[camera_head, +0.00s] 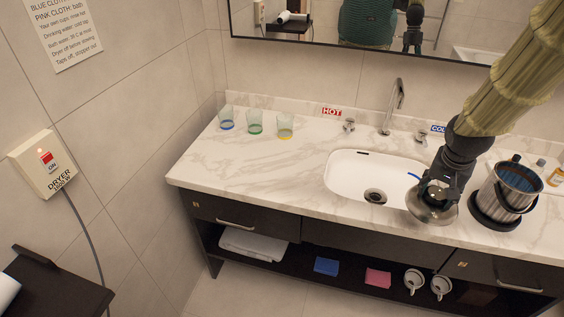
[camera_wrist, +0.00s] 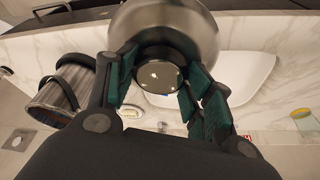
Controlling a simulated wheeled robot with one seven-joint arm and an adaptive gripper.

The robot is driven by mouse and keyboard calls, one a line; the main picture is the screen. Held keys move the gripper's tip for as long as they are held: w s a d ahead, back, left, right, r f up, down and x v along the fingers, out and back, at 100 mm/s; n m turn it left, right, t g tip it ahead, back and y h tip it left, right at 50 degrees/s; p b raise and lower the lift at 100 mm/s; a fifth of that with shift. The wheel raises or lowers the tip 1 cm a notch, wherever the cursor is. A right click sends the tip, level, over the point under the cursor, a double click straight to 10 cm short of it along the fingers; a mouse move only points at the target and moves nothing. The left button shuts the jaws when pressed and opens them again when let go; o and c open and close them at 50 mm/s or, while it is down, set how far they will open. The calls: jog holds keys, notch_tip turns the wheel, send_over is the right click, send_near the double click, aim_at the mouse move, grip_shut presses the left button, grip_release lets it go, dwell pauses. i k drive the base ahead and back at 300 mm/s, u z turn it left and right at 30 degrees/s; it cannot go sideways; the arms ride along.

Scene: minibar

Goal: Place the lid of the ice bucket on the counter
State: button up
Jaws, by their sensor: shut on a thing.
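The metal lid (camera_head: 433,214) hangs from my gripper (camera_head: 437,188) in the head view, at the front right of the sink. In the wrist view the round steel lid (camera_wrist: 190,22) shows beyond the fingers of my gripper (camera_wrist: 160,78), which are shut on its dark knob. The ice bucket (camera_head: 497,194) stands uncovered on a dark round base to the right of the lid, and its blue inside shows. The bucket also shows at the left of the wrist view (camera_wrist: 68,88). The pale marble counter (camera_head: 243,160) lies below. The gap between lid and counter cannot be judged exactly.
The white sink (camera_head: 350,174) with its tap (camera_head: 395,105) is left of the lid. Three glasses (camera_head: 255,123) stand at the back left. A small bottle (camera_head: 556,177) is at the far right. The counter's left front is clear.

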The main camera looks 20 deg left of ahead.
aim_at(224, 157)
jog(key=k, duration=0.4)
jog(key=z, duration=0.15)
jog(key=i, duration=1)
jog(key=u, duration=2.55)
